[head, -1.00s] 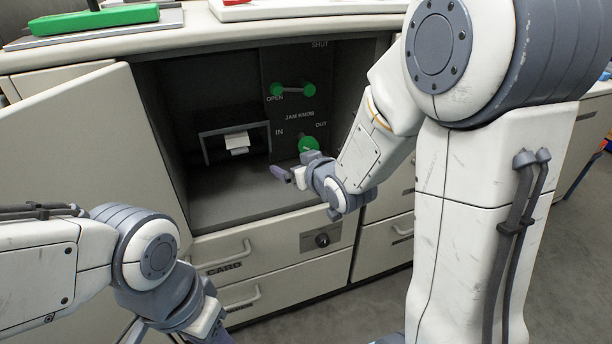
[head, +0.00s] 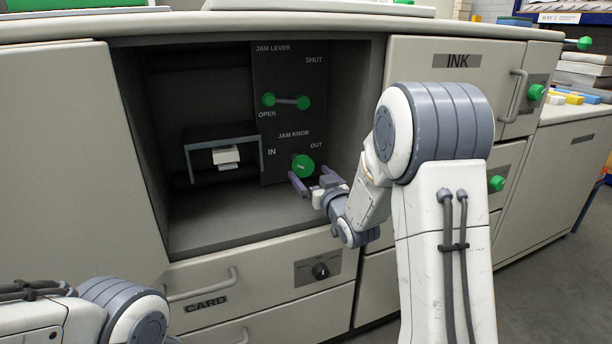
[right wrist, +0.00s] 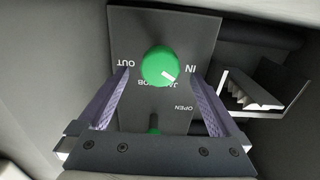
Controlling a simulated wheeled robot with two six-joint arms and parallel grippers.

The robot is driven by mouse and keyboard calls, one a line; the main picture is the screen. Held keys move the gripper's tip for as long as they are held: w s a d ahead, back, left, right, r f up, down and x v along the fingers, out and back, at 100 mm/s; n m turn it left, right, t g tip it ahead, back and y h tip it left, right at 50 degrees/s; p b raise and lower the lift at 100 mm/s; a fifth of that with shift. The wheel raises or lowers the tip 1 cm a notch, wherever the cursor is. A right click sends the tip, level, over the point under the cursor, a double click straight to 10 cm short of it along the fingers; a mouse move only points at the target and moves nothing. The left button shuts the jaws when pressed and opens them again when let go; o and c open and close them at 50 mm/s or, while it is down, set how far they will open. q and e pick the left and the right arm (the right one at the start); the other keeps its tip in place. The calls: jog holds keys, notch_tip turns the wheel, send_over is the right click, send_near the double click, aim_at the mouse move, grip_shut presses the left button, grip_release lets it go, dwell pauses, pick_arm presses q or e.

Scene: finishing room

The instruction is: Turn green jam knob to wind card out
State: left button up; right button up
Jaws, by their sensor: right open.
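The green jam knob (head: 303,165) sits on a dark panel (head: 285,120) inside the open cabinet bay, between the IN and OUT labels. It also shows in the right wrist view (right wrist: 160,66), with a pale mark on its face toward the IN side. My right gripper (head: 312,178) is open just in front of the knob. In the right wrist view its two fingers (right wrist: 163,95) point toward the panel on either side of the knob, apart from it. A white card (head: 226,156) sticks out of a grey frame (head: 222,145) left of the panel. My left gripper is out of view.
The green-ended jam lever (head: 286,101) is above the knob, between OPEN and SHUT. The bay's side walls and floor (head: 235,220) surround my right gripper. A CARD drawer (head: 260,285) with a dial (head: 320,270) is below, and an INK drawer (head: 455,75) is to the right.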

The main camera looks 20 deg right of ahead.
aim_at(303, 166)
jog(key=shift+w, duration=1.35)
jog(key=c, duration=1.3)
jog(key=shift+a, duration=0.25)
jog(key=shift+c, duration=0.3)
jog(key=shift+d, duration=0.15)
